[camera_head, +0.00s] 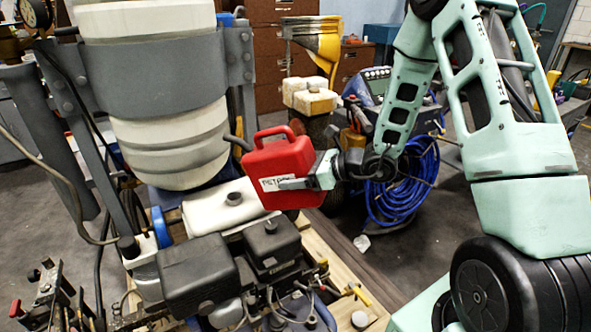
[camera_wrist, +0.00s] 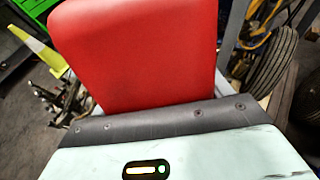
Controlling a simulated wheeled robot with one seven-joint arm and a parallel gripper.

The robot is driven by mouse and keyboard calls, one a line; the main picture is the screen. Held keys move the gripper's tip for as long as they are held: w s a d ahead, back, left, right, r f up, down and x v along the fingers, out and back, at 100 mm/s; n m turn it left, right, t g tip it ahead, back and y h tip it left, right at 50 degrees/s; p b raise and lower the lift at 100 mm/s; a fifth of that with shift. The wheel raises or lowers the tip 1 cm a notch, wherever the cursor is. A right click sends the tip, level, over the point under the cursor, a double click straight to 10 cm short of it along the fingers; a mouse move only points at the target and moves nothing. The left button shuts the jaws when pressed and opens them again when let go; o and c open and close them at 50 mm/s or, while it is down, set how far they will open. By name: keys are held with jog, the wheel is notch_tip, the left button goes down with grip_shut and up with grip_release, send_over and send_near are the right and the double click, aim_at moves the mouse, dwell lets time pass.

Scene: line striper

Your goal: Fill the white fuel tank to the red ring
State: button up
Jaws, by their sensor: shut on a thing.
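A red fuel can (camera_head: 285,158) with a handle on top and a white label hangs in the air in the head view. My gripper (camera_head: 289,184) is shut on its lower right side, and one finger lies across its face by the label. The can looks slightly tilted. The white fuel tank (camera_head: 205,214) sits low on the machine, left of and below the can, with a grey filler neck on top. I cannot see a red ring or the fuel level. In the wrist view the red can (camera_wrist: 140,50) fills the middle, beyond the dark gripper edge.
A large white drum (camera_head: 165,140) in a grey band stands left of the can. The black engine (camera_head: 200,272) lies in front of the tank. A blue hose coil (camera_head: 402,185) and a yellow funnel-shaped container (camera_head: 315,42) are behind. Open floor lies right of the pallet.

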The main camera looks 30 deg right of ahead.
jog(key=shift+s+d+r+g+h+p, duration=0.2)
jog(key=shift+r+g+h+p, duration=0.3)
jog(key=shift+p, duration=1.25)
jog(key=shift+s+d+r+g+h+p, duration=0.15)
jog(key=shift+r+g+h+p, duration=0.3)
jog(key=shift+p, duration=1.3)
jog(key=shift+f, duration=0.25)
jog(key=shift+s+d+r+g+h+p, duration=0.1)
jog(key=shift+r+g+h+p, duration=0.2)
jog(key=shift+g+p, duration=0.2)
dwell(3.8)
